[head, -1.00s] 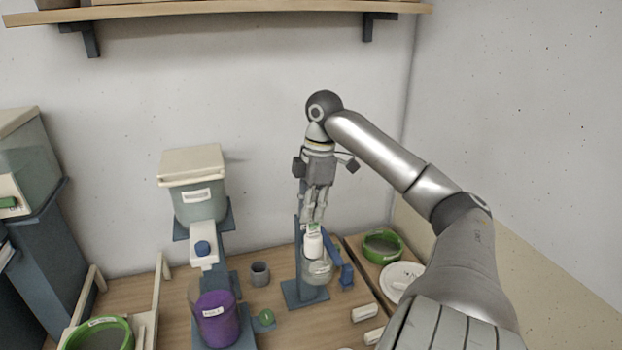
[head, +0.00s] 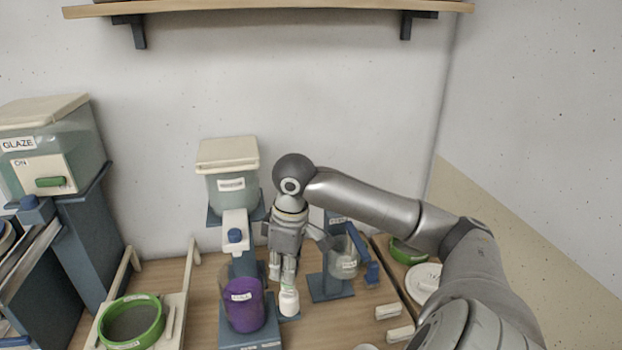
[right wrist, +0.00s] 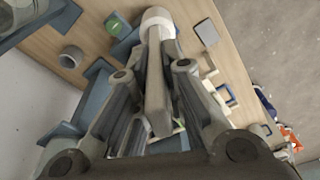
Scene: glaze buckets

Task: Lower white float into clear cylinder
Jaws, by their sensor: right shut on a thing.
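Another clear vessel (head: 343,260) sits in the blue stand to the right, partly behind my arm. My left gripper is out of view.
A lidded bucket (head: 233,190) with a white spout stands behind the purple-filled cylinder. A green-rimmed sieve (head: 131,322) is at left, and a large glaze tank (head: 45,150) at far left. White blocks (head: 388,312) lie at right. A grey cup (right wrist: 72,57) shows in the right wrist view.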

